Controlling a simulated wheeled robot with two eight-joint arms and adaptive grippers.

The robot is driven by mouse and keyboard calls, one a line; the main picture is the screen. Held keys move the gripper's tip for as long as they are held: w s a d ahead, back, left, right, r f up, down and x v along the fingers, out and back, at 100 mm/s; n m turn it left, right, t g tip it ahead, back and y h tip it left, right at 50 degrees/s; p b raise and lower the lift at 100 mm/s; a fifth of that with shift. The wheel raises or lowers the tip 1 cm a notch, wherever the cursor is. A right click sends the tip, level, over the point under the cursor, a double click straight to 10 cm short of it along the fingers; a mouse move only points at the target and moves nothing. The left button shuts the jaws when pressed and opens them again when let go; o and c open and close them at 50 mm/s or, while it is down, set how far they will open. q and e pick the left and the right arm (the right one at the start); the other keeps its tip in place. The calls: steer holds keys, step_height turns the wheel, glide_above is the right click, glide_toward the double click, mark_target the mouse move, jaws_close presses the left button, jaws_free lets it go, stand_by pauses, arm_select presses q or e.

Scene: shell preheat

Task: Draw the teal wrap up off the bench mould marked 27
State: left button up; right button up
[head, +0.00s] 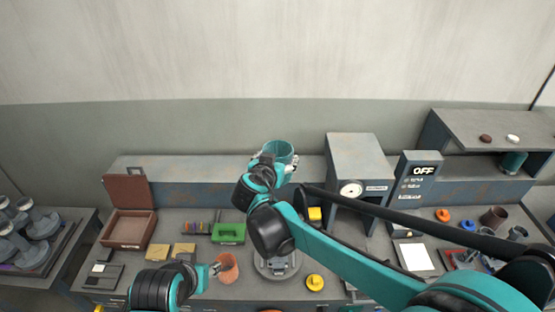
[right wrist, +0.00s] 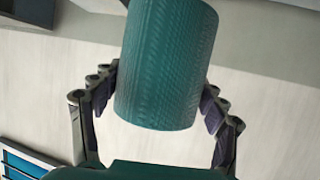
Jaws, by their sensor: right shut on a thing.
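The teal wrap (head: 278,149) is an open-ended sleeve. It is raised well above the bench in the head view, in front of the back ledge. My right gripper (head: 281,166) is shut on it. In the right wrist view the wrap (right wrist: 165,65) sits between the two fingers, its near end clear of anything. A grey round mould-like piece (head: 276,267) stands on the bench below, partly hidden by my right arm; I cannot read a number on it. My left gripper (head: 214,270) is low beside a salmon-coloured cup (head: 228,267); whether it touches it is unclear.
A green box (head: 229,233), an open wooden box (head: 130,228) and a yellow knob (head: 315,282) are on the bench. Another teal piece (head: 513,161) sits under the right shelf.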

steer(key=shift+r+p, duration=1.5)
steer(key=shift+r, duration=0.5)
steer(key=shift+f, duration=0.1)
